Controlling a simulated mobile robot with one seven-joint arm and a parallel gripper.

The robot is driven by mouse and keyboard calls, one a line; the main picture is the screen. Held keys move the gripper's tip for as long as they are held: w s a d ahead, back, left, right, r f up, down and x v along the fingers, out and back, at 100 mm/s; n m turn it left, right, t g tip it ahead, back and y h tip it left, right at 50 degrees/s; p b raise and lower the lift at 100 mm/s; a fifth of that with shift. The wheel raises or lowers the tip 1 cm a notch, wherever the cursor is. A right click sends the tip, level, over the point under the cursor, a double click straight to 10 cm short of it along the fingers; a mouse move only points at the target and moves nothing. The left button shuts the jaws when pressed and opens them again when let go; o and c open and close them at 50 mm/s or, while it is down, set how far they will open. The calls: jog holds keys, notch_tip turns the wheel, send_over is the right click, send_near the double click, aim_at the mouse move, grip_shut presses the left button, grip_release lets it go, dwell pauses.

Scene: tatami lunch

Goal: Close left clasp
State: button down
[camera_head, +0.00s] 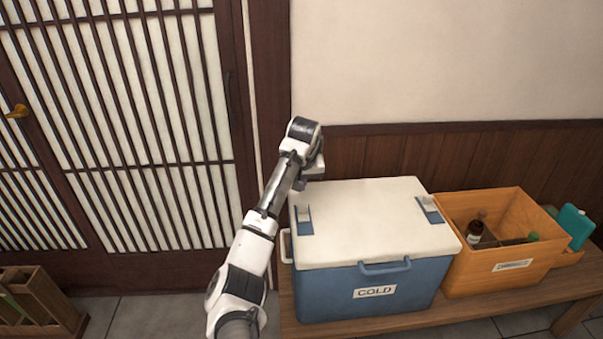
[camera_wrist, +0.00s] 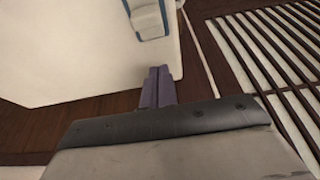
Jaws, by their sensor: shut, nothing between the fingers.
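A blue cooler (camera_head: 362,292) with a white lid (camera_head: 365,246) stands on a wooden bench, and its lid is down. The left clasp (camera_head: 304,222), blue with a pale tab, is at the lid's left side. The right clasp (camera_head: 430,209) looks alike at the right side. I cannot tell how either is latched. My gripper (camera_head: 314,170) is above the lid's back left corner, apart from the left clasp. In the wrist view my gripper (camera_wrist: 158,72) shows two shut, empty fingers beside the lid's edge. A clasp (camera_wrist: 151,20) shows there at the top.
An orange crate (camera_head: 514,267) with bottles stands right of the cooler on the bench (camera_head: 402,321). A teal item (camera_head: 575,226) is at its right. A wall is close behind. A slatted door (camera_head: 120,130) is at left, with a wooden rack (camera_head: 42,303) on the floor.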

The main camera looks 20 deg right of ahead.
aim_at(303, 210)
jog(key=shift+x, duration=1.1)
jog(key=shift+s+a+f+p, duration=0.1)
jog(key=shift+s+f+p, duration=0.05)
jog(key=shift+s+p, duration=0.15)
jog(key=shift+s+a+p, duration=0.15)
jog(key=shift+s+a, duration=0.05)
jog(key=shift+s, duration=0.6)
jog(key=shift+s+a+p, duration=0.15)
jog(key=shift+s+a, duration=0.1)
jog(key=shift+s, duration=0.6)
